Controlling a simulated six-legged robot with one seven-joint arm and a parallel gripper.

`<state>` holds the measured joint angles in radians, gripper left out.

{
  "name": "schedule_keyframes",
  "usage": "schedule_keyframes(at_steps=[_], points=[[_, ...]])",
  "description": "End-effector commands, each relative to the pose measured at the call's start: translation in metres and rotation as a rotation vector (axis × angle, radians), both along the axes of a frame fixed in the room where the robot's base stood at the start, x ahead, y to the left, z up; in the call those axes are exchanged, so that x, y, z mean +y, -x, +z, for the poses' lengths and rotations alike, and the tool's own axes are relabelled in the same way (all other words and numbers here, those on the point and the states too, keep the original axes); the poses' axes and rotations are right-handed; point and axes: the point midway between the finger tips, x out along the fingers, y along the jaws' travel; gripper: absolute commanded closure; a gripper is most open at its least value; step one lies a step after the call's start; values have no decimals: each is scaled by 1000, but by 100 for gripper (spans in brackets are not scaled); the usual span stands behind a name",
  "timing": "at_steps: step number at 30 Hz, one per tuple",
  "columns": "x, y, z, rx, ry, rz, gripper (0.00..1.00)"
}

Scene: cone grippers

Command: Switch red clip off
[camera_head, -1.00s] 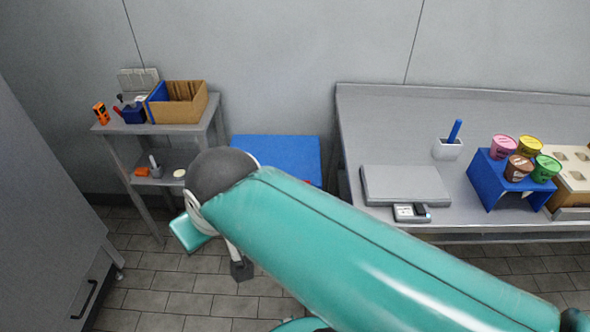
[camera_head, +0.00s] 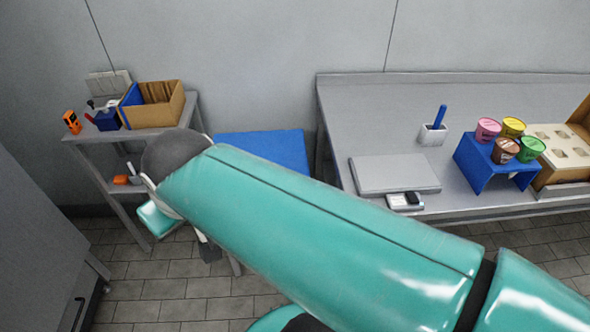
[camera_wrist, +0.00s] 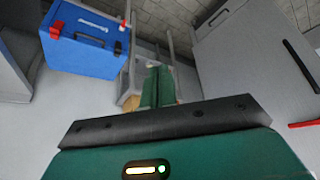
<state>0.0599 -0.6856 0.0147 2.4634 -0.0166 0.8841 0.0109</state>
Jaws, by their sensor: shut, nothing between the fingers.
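A blue case (camera_wrist: 88,48) with a dark handle and a pale wrench mark shows at the upper left of the wrist view. I cannot tell from this view whether either clip is on or off. My gripper (camera_wrist: 158,76) has its green fingers together and empty, to the right of the case and apart from both clips. In the head view a blue top (camera_head: 265,150) shows behind my arm, which hides its front; no red clip shows there.
A grey shelf stand (camera_head: 150,138) at the left holds a cardboard box (camera_head: 155,112) and small tools. A grey table (camera_head: 340,125) at the right holds a scale (camera_head: 395,174) and cups on a blue stand (camera_head: 480,165). A grey cabinet (camera_head: 35,245) stands at the near left.

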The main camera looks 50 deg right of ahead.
Motion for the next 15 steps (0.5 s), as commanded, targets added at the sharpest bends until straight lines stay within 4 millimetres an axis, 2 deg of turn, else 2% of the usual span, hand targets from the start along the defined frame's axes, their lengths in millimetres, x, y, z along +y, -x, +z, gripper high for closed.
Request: schedule_keyframes(at_steps=[5,8,14,15], points=[[-50,-50,-4,39,42,-137,100],[-87,-79,-12,60,58,-215,100],[-173,-127,-43,97,68,-359,100],[-192,-134,-52,105,65,-389,100]])
